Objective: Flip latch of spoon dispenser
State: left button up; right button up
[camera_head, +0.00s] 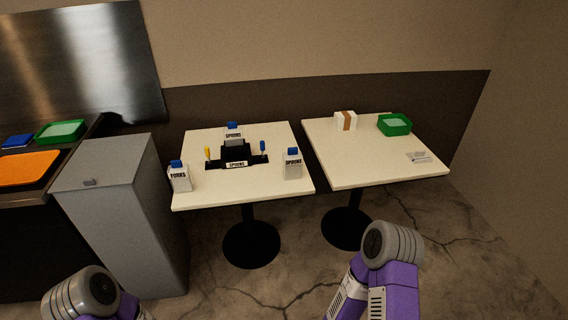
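The black spoon dispenser (236,153) stands in the middle of the left white table (219,197), with a white "SPOONS" label on its front. A yellow-topped piece stands at its left end and a blue-topped piece (263,147) at its right end. The latch is too small to tell apart. A white "SPOONS" carton with a blue top (293,164) is to its right, and another (233,131) stands behind it. A "FORKS" carton (180,177) stands at the table's front left. Only my arm links show at the bottom edge, well away from the dispenser; neither gripper is in view.
A second white table (373,172) at right holds a white-and-brown box (346,121), a green tray (394,125) and a small pale item (418,157). A grey cabinet (115,200) stands left of the tables. Open floor lies in front of the tables.

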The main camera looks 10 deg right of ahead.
aim_at(207, 148)
jog(key=z, duration=0.05)
jog(key=k, duration=0.45)
jog(key=u, duration=0.65)
jog(key=i, duration=1.55)
jog(key=z, duration=0.6)
jog(key=k, duration=0.55)
jog(key=z, duration=0.55)
jog(key=i, duration=1)
jog(key=u, duration=0.4)
